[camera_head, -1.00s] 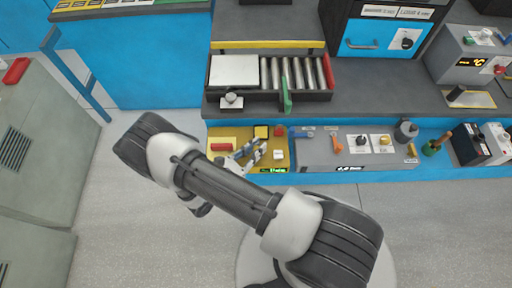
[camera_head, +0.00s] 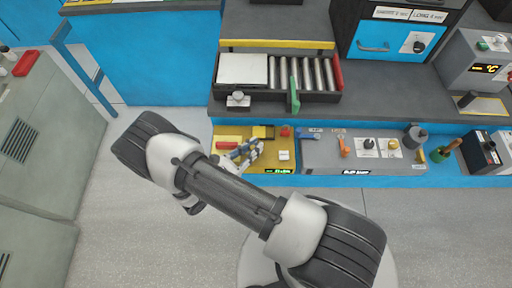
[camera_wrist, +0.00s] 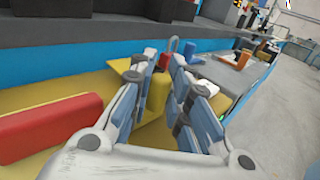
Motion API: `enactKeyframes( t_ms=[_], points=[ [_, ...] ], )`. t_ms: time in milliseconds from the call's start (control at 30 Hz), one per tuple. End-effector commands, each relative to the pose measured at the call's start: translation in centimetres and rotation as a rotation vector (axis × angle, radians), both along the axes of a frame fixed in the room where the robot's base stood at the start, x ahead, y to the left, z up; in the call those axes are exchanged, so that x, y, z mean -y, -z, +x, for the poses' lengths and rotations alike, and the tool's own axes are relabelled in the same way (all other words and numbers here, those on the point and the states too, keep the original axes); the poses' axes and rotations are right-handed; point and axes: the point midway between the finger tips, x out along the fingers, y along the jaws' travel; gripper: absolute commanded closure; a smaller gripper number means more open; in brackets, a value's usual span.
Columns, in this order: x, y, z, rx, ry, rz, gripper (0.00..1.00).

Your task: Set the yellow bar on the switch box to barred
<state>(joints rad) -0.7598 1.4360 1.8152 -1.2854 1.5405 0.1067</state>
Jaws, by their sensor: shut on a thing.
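The switch box (camera_head: 222,164) has a yellow top and stands low at the front of the blue bench. The yellow bar (camera_wrist: 158,92) stands up between my fingers in the wrist view; it also shows as a yellow block (camera_head: 263,131) at the box's back edge in the head view. My gripper (camera_head: 256,149) comes in over the box from the left. In the wrist view my gripper (camera_wrist: 165,75) is shut on the yellow bar, one finger on each side. The fingers partly hide the bar, and I cannot read which setting it is at.
A red bar (camera_wrist: 45,125) lies left of my fingers on the box. A red part (camera_head: 285,131) and a white button (camera_head: 284,155) are at its right. A grey box (camera_head: 315,160) with knobs adjoins it. Rollers and trays are above. The floor in front is clear.

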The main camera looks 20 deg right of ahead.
Motion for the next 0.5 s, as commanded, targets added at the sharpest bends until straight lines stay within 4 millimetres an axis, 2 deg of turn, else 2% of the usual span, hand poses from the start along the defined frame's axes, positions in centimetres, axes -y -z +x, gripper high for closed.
enactKeyframes(
  t_ms=[33, 333, 500],
  points=[
    [0.08, 0.06, -0.12, -0.004, 0.003, 0.0, 0.83],
    [0.08, 0.04, -0.08, -0.002, 0.002, 0.0, 0.63],
    [0.07, 0.03, -0.08, -0.002, 0.002, 0.0, 0.63]
  ],
)
